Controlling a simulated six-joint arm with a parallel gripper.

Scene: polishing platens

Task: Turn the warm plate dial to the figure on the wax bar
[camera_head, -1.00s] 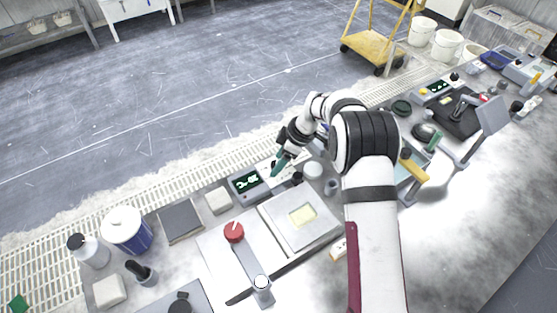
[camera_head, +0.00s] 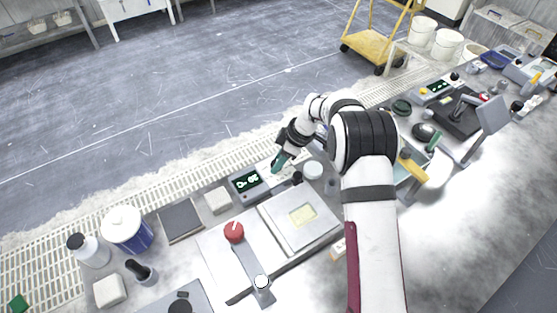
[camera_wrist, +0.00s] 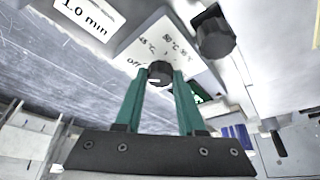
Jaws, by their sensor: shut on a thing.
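The dial (camera_wrist: 159,72) is a small black knob on a pale panel in the wrist view. Around it are printed "off", "45 °C" and more temperatures that I cannot read surely. A white mark shows at its lower edge. My gripper (camera_wrist: 160,76) has green fingers shut on the dial, one on each side. In the head view my gripper (camera_head: 278,163) is down at the panel and hides the dial. Beside it a dark display (camera_head: 247,181) shows green figures too small to read surely. A pale bar (camera_head: 338,249) lies partly behind my arm; I can read no figure on it.
A red knob (camera_head: 234,232) and a grey plate (camera_head: 320,229) with a pale yellow patch are nearer. A second black knob (camera_wrist: 215,36) is close to my fingers. A white round lid (camera_head: 313,169) stands just right of my gripper.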

